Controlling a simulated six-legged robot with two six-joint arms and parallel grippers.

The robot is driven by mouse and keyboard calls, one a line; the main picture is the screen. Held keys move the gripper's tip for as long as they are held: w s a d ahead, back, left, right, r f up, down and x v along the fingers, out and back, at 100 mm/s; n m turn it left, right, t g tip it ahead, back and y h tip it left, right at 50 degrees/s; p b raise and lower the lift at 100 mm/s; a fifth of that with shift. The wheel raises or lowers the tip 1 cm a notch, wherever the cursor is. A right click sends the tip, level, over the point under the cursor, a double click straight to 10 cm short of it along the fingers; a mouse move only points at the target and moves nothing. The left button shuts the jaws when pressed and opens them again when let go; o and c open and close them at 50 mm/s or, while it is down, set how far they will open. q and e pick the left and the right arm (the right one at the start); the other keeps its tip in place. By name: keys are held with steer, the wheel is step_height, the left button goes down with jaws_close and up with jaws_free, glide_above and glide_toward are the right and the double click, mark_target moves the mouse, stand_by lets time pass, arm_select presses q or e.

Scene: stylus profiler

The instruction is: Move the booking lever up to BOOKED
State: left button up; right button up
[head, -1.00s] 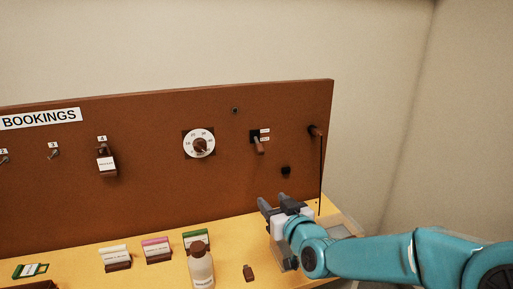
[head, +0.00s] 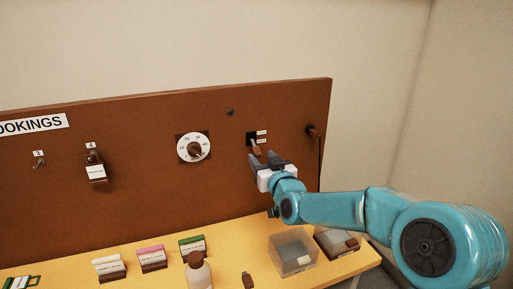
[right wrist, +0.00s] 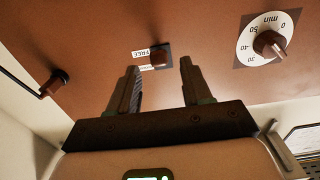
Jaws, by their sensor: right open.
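The booking lever (head: 257,150) is a short brown handle on a black plate (head: 251,137) on the brown board (head: 110,150). It hangs downward from the plate, with two small white labels at its right. My right gripper (head: 264,161) is open and empty just below and in front of the lever, its fingers pointing at the board. In the right wrist view the black plate (right wrist: 163,52) shows between and beyond the fingertips (right wrist: 159,66), beside a label reading FREE (right wrist: 141,54). I cannot tell whether a finger touches the handle. My left gripper is not in view.
A white dial (head: 193,148) is left of the lever, and a brown peg with a hanging rod (head: 314,131) is right of it. On the yellow table (head: 225,242) stand a clear box (head: 292,252), a bottle (head: 198,272) and several cards in holders.

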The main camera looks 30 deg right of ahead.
mark_target(259, 155)
steer(key=p+x, duration=0.1)
steer(key=x, duration=0.4)
steer(key=shift+w, duration=0.1)
steer(key=shift+f, duration=0.1)
